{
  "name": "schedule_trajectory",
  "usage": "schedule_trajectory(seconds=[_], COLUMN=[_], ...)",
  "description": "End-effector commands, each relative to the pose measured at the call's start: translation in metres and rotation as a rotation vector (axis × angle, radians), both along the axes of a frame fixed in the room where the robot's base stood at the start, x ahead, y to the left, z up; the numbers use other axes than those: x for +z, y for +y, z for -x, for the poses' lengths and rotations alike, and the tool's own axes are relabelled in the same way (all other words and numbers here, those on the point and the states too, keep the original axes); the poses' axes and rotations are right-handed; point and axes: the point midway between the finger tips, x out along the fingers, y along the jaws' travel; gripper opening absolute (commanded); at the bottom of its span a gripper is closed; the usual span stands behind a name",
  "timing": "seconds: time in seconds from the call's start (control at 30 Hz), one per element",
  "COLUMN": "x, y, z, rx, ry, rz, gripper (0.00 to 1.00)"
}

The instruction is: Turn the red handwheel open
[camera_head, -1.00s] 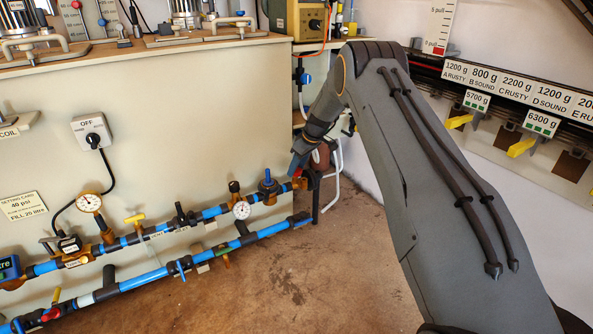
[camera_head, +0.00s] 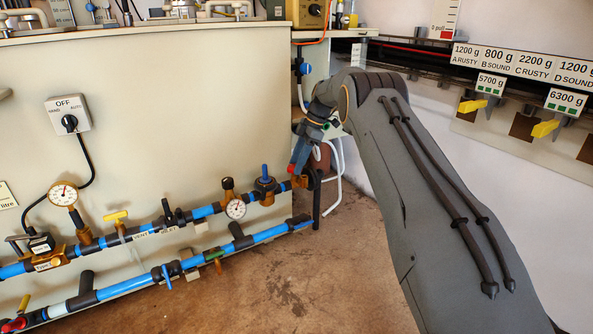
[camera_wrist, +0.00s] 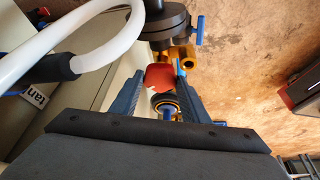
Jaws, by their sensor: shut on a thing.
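The red handwheel (camera_wrist: 160,77) shows in the wrist view between my two blue-grey fingers, near their tips. My gripper (camera_wrist: 160,72) is shut on it. In the head view my gripper (camera_head: 296,166) reaches down to the right end of the upper blue pipe, beside a brass fitting (camera_head: 299,182). A small red part of the handwheel (camera_head: 291,169) shows by the fingertips; the rest is hidden. How far the wheel is turned cannot be told.
A blue-handled valve (camera_head: 265,180) and a gauge (camera_head: 236,209) sit just left on the pipe. A white hose (camera_wrist: 70,48) and a dark round body (camera_wrist: 165,22) lie close to my gripper. A black upright pipe (camera_head: 317,197) stands right of the fitting. The floor in front is clear.

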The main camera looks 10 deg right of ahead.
Motion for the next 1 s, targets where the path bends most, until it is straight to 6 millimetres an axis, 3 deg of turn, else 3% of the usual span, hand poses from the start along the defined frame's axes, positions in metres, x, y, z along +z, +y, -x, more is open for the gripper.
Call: schedule_trajectory(seconds=[0.33, 0.83, 0.87, 0.97, 1.0], x=[-0.0038, -0.0027, -0.0026, -0.0023, -0.002], y=[-0.0014, -0.0018, -0.0018, -0.0016, -0.0014], z=[-0.0013, -0.0005, -0.0005, -0.0006, -0.0008], rx=[0.123, 0.139, 0.139, 0.139, 0.139], ry=[0.002, 0.004, 0.004, 0.004, 0.003], rz=[0.003, 0.003, 0.003, 0.003, 0.002], gripper=[0.19, 0.19, 0.43, 0.6, 0.6])
